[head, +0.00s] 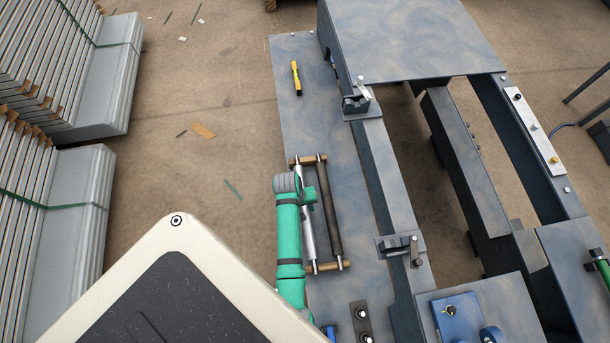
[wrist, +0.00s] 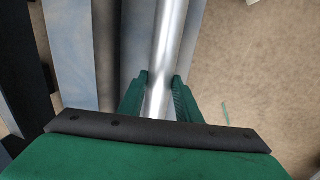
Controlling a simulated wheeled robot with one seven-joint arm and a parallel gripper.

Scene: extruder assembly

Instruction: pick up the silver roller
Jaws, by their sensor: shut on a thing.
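The silver roller (head: 307,232) lies lengthwise on the wooden rests on the left part of the blue-grey metal table. In the wrist view the silver roller (wrist: 168,45) runs up between the two green fingers. My gripper (wrist: 160,88) is shut on the roller, with a finger on each side. In the head view my green gripper (head: 305,194) reaches the roller near its upper half, and my arm hides part of it. I cannot tell whether the roller is lifted off the rests.
A dark roller (head: 329,215) lies parallel, just right of the silver one, on wooden rests (head: 327,267). A yellow level (head: 296,78) lies farther up the table (head: 300,120). Metal clamps (head: 398,246) stand on the frame rail to the right. Stacked panels (head: 75,200) stand on the floor at left.

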